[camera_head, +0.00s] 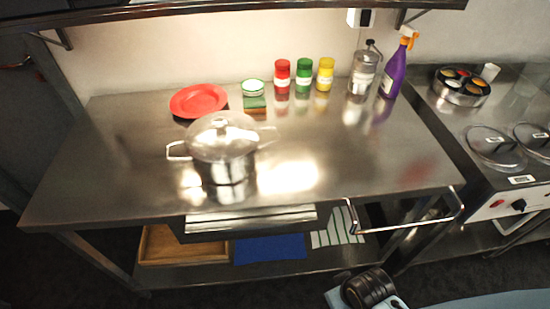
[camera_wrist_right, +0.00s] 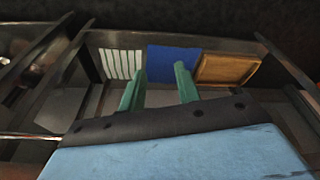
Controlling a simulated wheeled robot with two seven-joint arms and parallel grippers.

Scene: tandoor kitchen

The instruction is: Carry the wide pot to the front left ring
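The wide pot (camera_head: 224,150) is a shiny steel pot with a domed lid and side handles. It stands upright on the steel table (camera_head: 330,185), left of the middle. The hob (camera_head: 500,186) is at the right edge, with round, lid-like discs (camera_head: 495,147) on its top; I cannot make out a bare front left ring. My right gripper (camera_wrist_right: 159,76) shows in the right wrist view with two green fingers apart and nothing between them. It faces the table's lower shelf, away from the pot. My left gripper is not in view.
A chrome rail (camera_head: 410,224) juts from the front right edge. The table's middle and right are clear.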

